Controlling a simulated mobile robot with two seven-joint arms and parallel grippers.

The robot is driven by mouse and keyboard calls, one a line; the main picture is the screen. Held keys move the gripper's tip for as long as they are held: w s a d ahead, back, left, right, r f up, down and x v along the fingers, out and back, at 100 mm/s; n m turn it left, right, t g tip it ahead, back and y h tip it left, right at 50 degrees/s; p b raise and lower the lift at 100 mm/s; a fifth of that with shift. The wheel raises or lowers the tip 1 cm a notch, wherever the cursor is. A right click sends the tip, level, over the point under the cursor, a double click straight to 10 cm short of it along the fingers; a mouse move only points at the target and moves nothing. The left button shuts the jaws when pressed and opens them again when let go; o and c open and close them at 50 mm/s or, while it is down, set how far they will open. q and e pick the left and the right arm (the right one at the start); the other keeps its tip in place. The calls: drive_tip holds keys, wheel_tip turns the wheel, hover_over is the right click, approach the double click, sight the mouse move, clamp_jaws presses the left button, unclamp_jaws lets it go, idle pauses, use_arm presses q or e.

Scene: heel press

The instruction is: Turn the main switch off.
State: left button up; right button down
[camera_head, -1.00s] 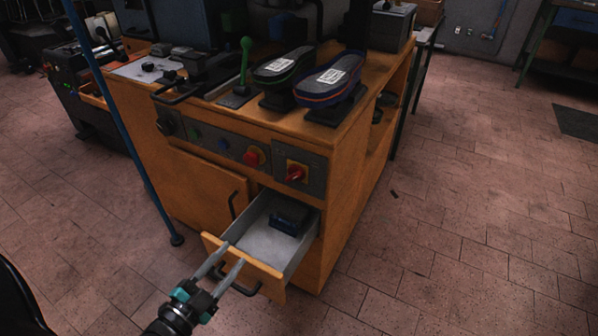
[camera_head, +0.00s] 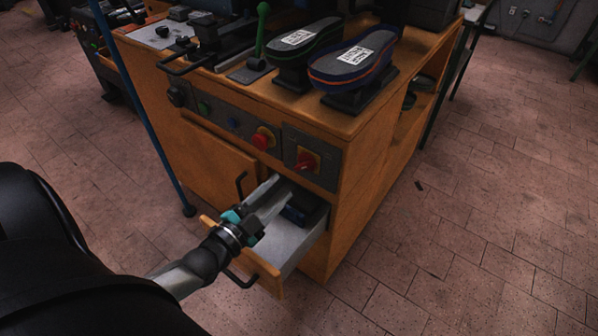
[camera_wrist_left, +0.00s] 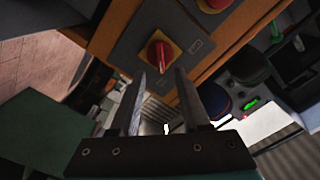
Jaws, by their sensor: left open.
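The main switch is a red rotary handle (camera_head: 307,161) on a yellow plate, set in a grey panel on the front of the orange cabinet. In the left wrist view the red handle (camera_wrist_left: 158,52) shows just beyond the fingertips. My left gripper (camera_head: 278,187) is open and empty. Its fingers point at the panel, a little below and left of the switch, above the open drawer. In the left wrist view the gripper (camera_wrist_left: 160,76) has a gap between its fingers, and the switch lies ahead of that gap. My right gripper is not in view.
The open drawer (camera_head: 295,238) sticks out below the switch with a dark box (camera_head: 304,208) inside. A red button (camera_head: 262,139) on yellow sits left of the switch. Two shoe soles (camera_head: 352,62) stand on the cabinet top. A blue pole (camera_head: 140,110) stands at left.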

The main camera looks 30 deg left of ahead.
sight(300, 169)
use_arm(q)
drive_tip(key=w, duration=0.2)
drive_tip(key=w+b, duration=0.1)
drive_tip(key=w, duration=0.1)
drive_tip(key=w+b, duration=0.1)
drive_tip(key=w, duration=0.1)
drive_tip(key=shift+w+d, duration=0.25)
drive_tip(key=shift+w, duration=0.9)
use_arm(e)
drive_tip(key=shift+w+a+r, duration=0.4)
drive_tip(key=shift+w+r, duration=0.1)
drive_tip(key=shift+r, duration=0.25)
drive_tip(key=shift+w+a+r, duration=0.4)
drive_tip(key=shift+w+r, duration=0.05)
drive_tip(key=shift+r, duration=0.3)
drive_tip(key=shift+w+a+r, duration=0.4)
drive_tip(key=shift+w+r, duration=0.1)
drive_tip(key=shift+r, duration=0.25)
use_arm(q)
clamp_jaws()
